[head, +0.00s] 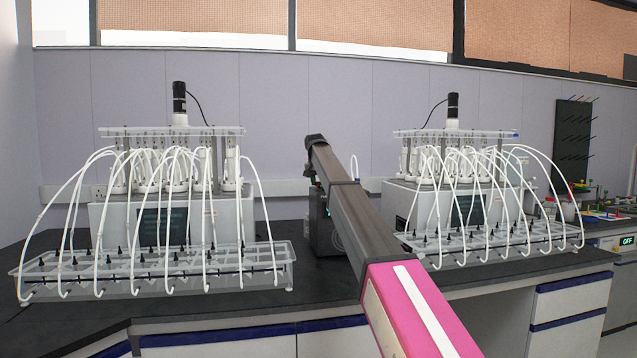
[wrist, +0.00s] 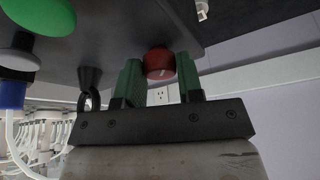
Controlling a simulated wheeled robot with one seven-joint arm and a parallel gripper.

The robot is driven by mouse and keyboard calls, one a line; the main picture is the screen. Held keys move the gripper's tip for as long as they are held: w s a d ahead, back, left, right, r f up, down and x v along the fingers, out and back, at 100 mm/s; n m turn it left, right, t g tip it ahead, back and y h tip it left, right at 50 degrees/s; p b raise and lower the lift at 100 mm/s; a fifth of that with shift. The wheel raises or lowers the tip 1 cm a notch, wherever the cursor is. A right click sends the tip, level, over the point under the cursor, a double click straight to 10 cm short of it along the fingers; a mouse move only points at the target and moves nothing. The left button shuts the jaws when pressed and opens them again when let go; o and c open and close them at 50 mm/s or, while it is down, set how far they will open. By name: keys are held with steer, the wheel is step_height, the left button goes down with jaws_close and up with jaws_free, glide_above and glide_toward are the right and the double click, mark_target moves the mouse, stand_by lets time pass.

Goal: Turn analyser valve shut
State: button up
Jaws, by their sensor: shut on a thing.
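In the wrist view a red round knob (wrist: 159,66) with a white mark sits on the dark underside or face of a grey-black box (wrist: 125,28). My gripper (wrist: 160,78) has green fingers, one on each side of the knob, and is shut on it. In the head view my arm reaches to a dark box (head: 322,232) on the bench between the two reactor sets. My arm hides much of that box, and the knob and fingertips cannot be made out there.
A black fitting (wrist: 90,82) is close to my left finger; green and blue parts (wrist: 12,92) are at the far left. Reactor racks with white tubes stand on the left (head: 150,275) and right (head: 490,245) of the dark bench.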

steer(key=n+y, duration=0.1)
steer(key=n, duration=0.3)
steer(key=shift+d+n+y, duration=0.15)
steer(key=shift+n+y, duration=0.15)
steer(key=shift+y, duration=0.1)
steer(key=n, duration=0.2)
steer(key=n+y, duration=0.1)
steer(key=n, duration=0.1)
steer(key=shift+w+d+n+g+y, duration=0.1)
steer(key=shift+n+g+y, duration=0.2)
steer(key=shift+g, duration=0.1)
steer(key=n+g+y, duration=0.1)
steer(key=n, duration=0.3)
steer(key=shift+w, duration=0.1)
steer(key=shift+n+g+y, duration=0.4)
steer(key=shift+n+g, duration=0.5)
steer(key=shift+n, duration=1.3)
steer(key=o, duration=0.9)
steer(key=shift+o, duration=0.2)
steer(key=shift+d, duration=0.1)
